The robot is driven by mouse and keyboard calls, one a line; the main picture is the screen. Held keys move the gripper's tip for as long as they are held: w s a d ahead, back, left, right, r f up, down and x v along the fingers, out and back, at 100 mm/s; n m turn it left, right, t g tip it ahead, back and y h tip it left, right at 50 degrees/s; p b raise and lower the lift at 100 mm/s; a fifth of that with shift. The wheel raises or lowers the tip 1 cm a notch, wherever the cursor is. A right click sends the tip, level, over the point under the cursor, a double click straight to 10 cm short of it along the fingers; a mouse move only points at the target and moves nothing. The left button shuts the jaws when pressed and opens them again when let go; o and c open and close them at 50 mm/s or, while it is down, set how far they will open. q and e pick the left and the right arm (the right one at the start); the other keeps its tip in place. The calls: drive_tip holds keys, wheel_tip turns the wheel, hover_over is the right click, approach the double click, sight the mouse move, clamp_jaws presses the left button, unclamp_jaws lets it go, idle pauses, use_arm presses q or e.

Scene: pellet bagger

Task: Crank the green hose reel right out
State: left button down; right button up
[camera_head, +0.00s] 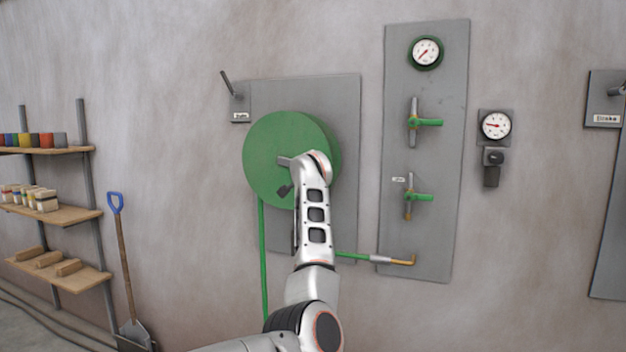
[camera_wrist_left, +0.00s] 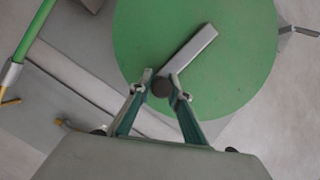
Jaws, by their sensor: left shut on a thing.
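The green hose reel (camera_head: 268,150) is a round disc on a grey wall plate, left of centre in the head view. It also fills the upper middle of the left wrist view (camera_wrist_left: 240,70). A grey crank arm (camera_wrist_left: 195,48) crosses its face and ends at a dark round knob (camera_wrist_left: 162,87). My left gripper (camera_wrist_left: 161,84) is shut on this crank knob, with a finger on each side. In the head view my left arm hides the gripper's tips and part of the reel. A green hose (camera_head: 263,260) hangs straight down from the reel's left side. My right gripper is not in view.
A grey panel right of the reel carries a gauge (camera_head: 425,52) and two green-handled valves (camera_head: 414,122). A hose end (camera_head: 380,258) meets a brass fitting low on this panel. A lever (camera_head: 227,84) sits above left of the reel. Shelves (camera_head: 50,215) and a blue-handled shovel (camera_head: 122,250) stand at the left.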

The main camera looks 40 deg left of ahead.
use_arm(q)
drive_tip(key=shift+r+n+h, duration=0.4)
drive_tip(key=shift+r+n, duration=0.3)
drive_tip(key=shift+r, duration=0.45)
drive_tip(key=c, duration=1.9)
unclamp_jaws()
drive_tip(key=shift+s+d, duration=0.15)
drive_tip(key=v, duration=0.7)
